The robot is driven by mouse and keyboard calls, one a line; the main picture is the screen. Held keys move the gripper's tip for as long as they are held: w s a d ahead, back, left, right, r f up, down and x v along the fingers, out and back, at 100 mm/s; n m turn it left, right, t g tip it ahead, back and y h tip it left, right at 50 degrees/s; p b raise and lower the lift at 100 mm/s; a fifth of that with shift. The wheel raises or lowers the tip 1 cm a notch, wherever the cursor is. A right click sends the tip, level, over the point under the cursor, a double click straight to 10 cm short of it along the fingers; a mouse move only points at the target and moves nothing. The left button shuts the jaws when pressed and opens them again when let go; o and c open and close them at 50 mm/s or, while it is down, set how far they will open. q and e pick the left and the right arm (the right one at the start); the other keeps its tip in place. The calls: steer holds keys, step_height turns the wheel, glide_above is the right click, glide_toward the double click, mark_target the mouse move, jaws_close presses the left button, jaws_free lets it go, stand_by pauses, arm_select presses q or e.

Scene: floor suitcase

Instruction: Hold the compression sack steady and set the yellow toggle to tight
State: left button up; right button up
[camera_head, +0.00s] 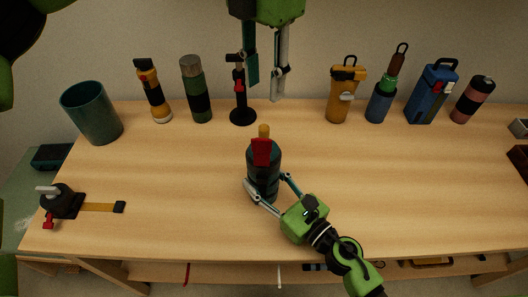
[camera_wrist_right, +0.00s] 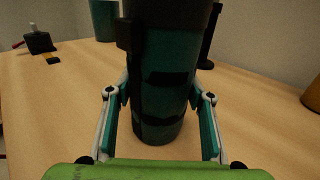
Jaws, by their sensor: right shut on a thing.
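The compression sack (camera_head: 262,185) is a dark teal upright cylinder near the middle of the table. A red tab (camera_head: 262,151) and a yellow toggle (camera_head: 264,131) show at its top. I cannot read the toggle's setting. My right gripper (camera_head: 268,180) is shut on the sack's sides. In the right wrist view the sack (camera_wrist_right: 162,95) stands between its two fingers, with dark straps across it; its top is cut off. My left gripper (camera_head: 264,88) hangs above and behind the sack, open and empty, apart from the toggle.
A teal cup (camera_head: 92,115), a yellow-black flashlight (camera_head: 153,92), a green bottle (camera_head: 195,90) and a black stand (camera_head: 242,116) line the back left. A yellow bottle (camera_head: 343,92) and a blue case (camera_head: 431,95) stand back right. A black clamp-like device (camera_head: 64,200) lies front left.

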mark_target(264, 126)
arm_select(q)
steer(key=shift+m, duration=0.4)
step_height(264, 126, down, 11)
steer(key=shift+a+f, duration=0.1)
steer(key=shift+f, duration=0.05)
steer(key=shift+c, duration=0.3)
jaws_close()
